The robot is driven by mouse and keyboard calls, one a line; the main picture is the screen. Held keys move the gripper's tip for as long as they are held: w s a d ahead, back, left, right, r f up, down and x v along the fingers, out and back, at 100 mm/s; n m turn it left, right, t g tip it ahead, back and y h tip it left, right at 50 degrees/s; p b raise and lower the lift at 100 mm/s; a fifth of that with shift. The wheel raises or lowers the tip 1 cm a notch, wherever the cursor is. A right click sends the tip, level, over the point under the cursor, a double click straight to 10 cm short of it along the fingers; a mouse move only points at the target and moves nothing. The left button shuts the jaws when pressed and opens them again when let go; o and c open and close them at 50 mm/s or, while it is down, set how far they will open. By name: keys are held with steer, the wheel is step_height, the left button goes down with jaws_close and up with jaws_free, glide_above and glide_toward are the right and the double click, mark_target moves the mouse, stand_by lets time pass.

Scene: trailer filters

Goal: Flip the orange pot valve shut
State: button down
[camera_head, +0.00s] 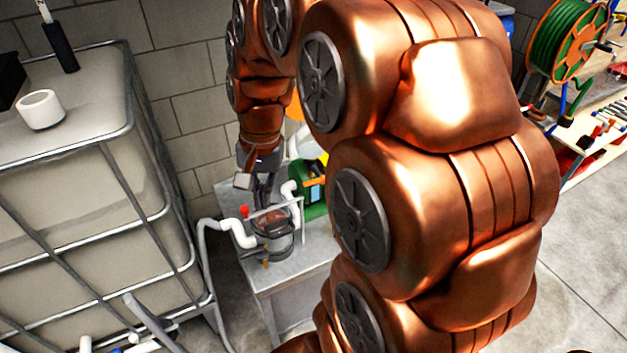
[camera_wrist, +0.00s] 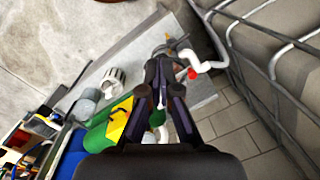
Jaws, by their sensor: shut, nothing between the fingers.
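A round pot (camera_head: 272,222) with reddish-brown contents and a metal frame stands on a grey metal bench (camera_head: 280,278). A small orange part (camera_head: 266,264), likely the orange valve, shows low on the pot's near side; its setting is too small to tell. An orange bit also shows beyond the fingertips in the wrist view (camera_wrist: 171,41). My gripper (camera_head: 263,197) points down over the pot, fingers together and empty. In the wrist view its fingertips (camera_wrist: 161,62) hide most of the pot. I cannot tell whether they touch it.
A red handle (camera_head: 244,211) sits by the white pipe (camera_head: 238,232) left of the pot. A green container (camera_wrist: 98,138) with a yellow part stands close by. A caged tank (camera_head: 70,190) fills the left side. Bare floor (camera_head: 590,260) lies at right.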

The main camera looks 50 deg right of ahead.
steer(key=w+d+f+m+t+b, duration=0.15)
steer(key=w+d+m, duration=0.4)
steer(key=d, duration=0.65)
steer(key=m+t+b, duration=0.1)
steer(key=m+b, duration=0.1)
steer(key=m, duration=0.4)
glide_toward(311, 184)
steer(key=x, duration=0.2)
steer(key=p+x, duration=0.1)
steer(key=x, duration=0.1)
steer(key=p+x, duration=0.1)
steer(key=x, duration=0.1)
steer(key=shift+w+d+f, duration=0.1)
steer(key=shift+w+f, duration=0.2)
steer(key=shift+w, duration=0.05)
steer(key=shift+f+h, duration=0.15)
steer(key=shift+h, duration=0.15)
steer(key=shift+a+f+h+b, duration=0.2)
steer(key=shift+f+h+b, duration=0.1)
steer(key=shift+f, duration=0.1)
steer(key=shift+a+f+g+h, duration=0.15)
steer(key=shift+f+g+h, duration=0.2)
steer(key=shift+h, duration=0.15)
steer(key=shift+b, duration=0.3)
